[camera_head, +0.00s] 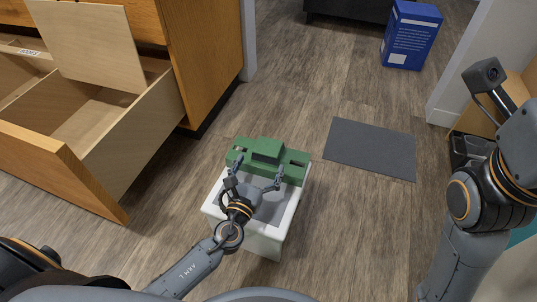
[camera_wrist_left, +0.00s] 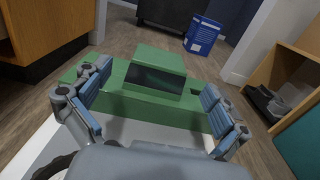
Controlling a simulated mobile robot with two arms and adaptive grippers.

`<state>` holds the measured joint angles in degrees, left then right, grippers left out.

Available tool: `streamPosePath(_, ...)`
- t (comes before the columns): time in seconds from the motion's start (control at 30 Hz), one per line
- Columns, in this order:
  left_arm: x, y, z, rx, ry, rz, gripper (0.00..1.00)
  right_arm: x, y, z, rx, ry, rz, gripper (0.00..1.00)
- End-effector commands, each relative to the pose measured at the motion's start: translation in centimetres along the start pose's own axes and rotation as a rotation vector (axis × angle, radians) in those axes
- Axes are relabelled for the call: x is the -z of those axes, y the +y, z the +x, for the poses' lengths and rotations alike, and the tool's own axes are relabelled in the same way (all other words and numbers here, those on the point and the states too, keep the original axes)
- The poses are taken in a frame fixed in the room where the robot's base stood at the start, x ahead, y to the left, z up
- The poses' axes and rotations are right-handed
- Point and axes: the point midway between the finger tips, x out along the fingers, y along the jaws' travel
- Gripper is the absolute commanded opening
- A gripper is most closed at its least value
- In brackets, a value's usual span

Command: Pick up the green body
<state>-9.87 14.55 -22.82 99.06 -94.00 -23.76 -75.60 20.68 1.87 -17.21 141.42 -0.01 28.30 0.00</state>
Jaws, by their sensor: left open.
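The green body (camera_head: 289,159) is a blocky shape with a raised cab and a dark window. It lies across the far part of a white stand (camera_head: 268,243) with a grey top. My left gripper (camera_head: 257,177) is open above the near part of the stand, with its fingers pointing at the body. In the left wrist view the green body (camera_wrist_left: 155,100) is straight ahead, and the open fingers of the left gripper (camera_wrist_left: 155,105) flank its middle part. I cannot tell if they touch it. My right arm is at the right edge, but its gripper does not show.
An open wooden drawer (camera_head: 85,185) juts out at the left. A dark grey mat (camera_head: 371,149) lies on the floor right of the stand. A blue box (camera_head: 411,35) stands at the back right. A wooden shelf with dark items (camera_head: 470,150) is at the right.

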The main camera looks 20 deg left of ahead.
Motion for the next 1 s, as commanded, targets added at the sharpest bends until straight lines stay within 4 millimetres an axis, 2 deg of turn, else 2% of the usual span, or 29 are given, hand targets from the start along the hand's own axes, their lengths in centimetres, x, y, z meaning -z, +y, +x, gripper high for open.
streamPosePath(0.23,0.0,0.0,2.0,-0.001,-0.001,-0.002,0.98,0.2,-0.1,0.1,0.004,0.009,-0.001,0.40)
streamPosePath(0.5,0.1,0.0,6.0,-0.001,-0.001,-0.002,0.98,0.4,-0.2,0.0,0.011,0.015,-0.003,0.40)
streamPosePath(0.63,0.0,0.0,6.8,0.000,0.000,-0.003,0.98,0.7,-0.3,0.5,0.017,0.031,-0.005,0.40)
streamPosePath(0.83,0.0,0.0,6.9,0.000,0.001,-0.002,0.98,0.8,-0.3,0.7,0.014,0.038,-0.005,0.40)
streamPosePath(0.87,0.0,0.0,6.9,0.000,0.001,-0.002,0.94,0.8,-0.3,0.7,0.013,0.038,-0.004,0.40)
streamPosePath(1.0,0.0,0.0,6.8,0.000,0.001,-0.002,0.66,0.8,-0.2,0.7,0.011,0.038,-0.004,0.40)
